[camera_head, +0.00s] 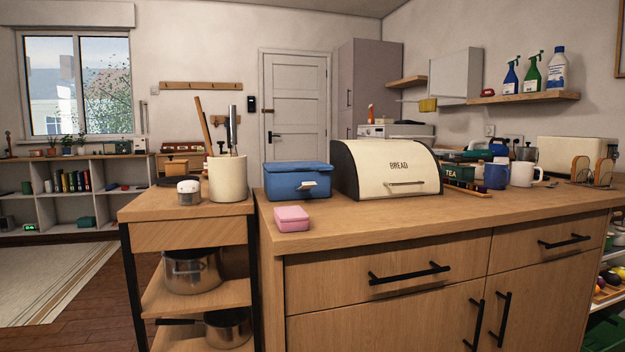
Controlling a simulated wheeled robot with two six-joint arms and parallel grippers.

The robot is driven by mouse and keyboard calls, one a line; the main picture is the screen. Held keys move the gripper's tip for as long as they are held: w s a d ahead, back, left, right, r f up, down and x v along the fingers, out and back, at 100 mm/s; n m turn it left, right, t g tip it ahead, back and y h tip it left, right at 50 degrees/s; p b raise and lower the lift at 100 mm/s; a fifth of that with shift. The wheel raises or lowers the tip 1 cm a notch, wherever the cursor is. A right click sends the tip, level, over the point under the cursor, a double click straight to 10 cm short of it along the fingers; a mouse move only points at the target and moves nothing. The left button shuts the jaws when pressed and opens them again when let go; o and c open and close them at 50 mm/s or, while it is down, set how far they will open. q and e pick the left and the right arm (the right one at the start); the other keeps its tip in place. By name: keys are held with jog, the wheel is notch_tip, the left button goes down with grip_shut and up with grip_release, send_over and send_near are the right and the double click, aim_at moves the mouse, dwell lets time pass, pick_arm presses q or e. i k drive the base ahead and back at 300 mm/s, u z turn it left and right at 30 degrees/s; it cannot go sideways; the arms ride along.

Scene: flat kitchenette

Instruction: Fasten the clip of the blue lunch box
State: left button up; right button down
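The blue lunch box (284,182) stands near the left end of the wooden counter, just left of the cream bread bin. Its lid lies on top and looks closed. A small pale clip (308,186) shows on its front face, sticking out a little; I cannot tell exactly how it sits. Neither of my grippers is in view.
A small pink box (292,218) sits in front of the lunch box near the counter's front edge. The bread bin (392,168) stands close on its right. A utensil crock (228,178) stands on the lower trolley (190,212) to its left. Bare counter (370,222) lies in front.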

aim_at(310, 185)
jog(key=u, duration=1.9)
jog(key=i, duration=1.15)
jog(key=z, duration=1.55)
